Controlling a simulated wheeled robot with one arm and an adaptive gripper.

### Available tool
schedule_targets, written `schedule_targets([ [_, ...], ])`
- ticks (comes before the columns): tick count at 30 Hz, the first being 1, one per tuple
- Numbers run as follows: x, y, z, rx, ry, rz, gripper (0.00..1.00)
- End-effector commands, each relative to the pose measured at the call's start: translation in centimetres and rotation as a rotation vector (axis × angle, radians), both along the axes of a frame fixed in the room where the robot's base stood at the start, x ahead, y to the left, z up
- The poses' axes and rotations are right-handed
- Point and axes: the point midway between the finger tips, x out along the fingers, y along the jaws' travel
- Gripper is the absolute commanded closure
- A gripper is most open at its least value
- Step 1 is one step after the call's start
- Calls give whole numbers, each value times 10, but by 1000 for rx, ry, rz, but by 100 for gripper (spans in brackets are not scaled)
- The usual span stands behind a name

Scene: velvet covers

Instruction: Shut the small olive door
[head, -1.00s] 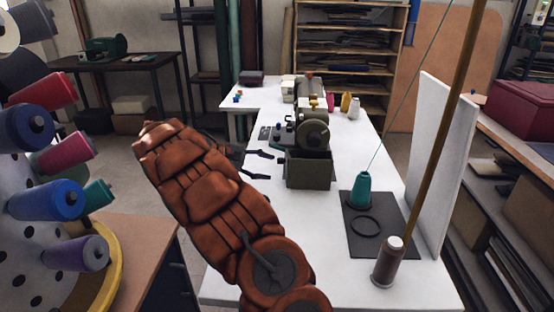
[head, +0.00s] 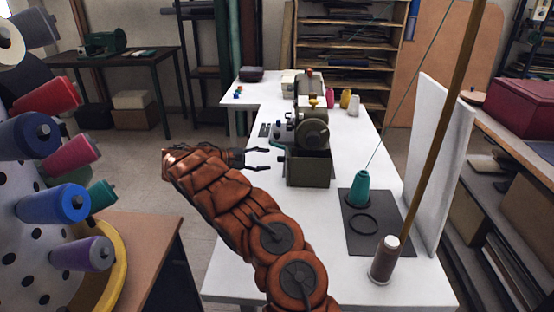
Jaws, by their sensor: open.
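An olive sewing machine (head: 310,128) stands on the white table. A small boxy olive panel or box (head: 311,170) is at its near lower end, facing me. I cannot tell for sure which part of it is the small door, or how far it stands open. My gripper (head: 264,162) is open and empty just left of this olive box, with its two dark fingers pointing right. A small gap seems to lie between the fingertips and the box. My arm reaches in from below and hides the table's left edge.
On the white table (head: 240,272) are a teal thread cone (head: 358,190) on a dark mat, a brown spool (head: 385,260) by a slanting wooden rod (head: 440,140), and a white upright board (head: 436,165) at right. A thread rack (head: 25,230) stands close at left.

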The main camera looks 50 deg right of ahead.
Motion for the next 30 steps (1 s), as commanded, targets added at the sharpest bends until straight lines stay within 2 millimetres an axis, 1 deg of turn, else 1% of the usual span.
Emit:
schedule_targets([
  [3, -9, -17, -3, 0, 1, -4, 50],
  [9, -20, -38, -9, 1, 2, -3, 50],
  [15, -24, -47, -13, 0, 1, -1, 50],
  [23, -24, -48, -13, 0, 0, -1, 50],
  [30, -24, -48, -13, 0, 0, -1, 75],
])
